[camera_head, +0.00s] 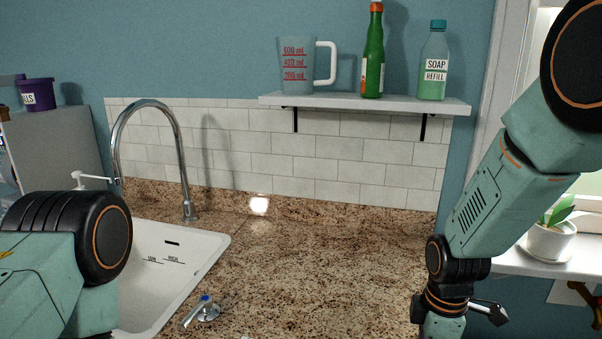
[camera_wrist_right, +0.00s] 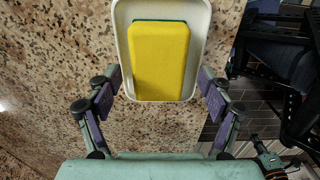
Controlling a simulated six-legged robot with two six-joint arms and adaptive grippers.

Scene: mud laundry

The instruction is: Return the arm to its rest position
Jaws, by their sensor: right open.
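My right arm (camera_head: 480,200) comes down from the upper right in the head view, over the right end of the counter. Its gripper is below the edge of that picture. In the right wrist view, my right gripper (camera_wrist_right: 160,80) is open, with its two fingers spread apart and nothing held between them. A white dish (camera_wrist_right: 119,40) holding a yellow sponge (camera_wrist_right: 158,60) lies ahead of and between the fingers. My left arm (camera_head: 60,260) shows at the lower left of the head view, and its gripper is out of the picture.
The speckled counter (camera_head: 310,265) is mostly clear. A shelf (camera_head: 340,102) holds a jug (camera_head: 298,65), a green bottle (camera_head: 374,55) and a soap bottle (camera_head: 434,65). A plant pot (camera_head: 550,240) stands right.

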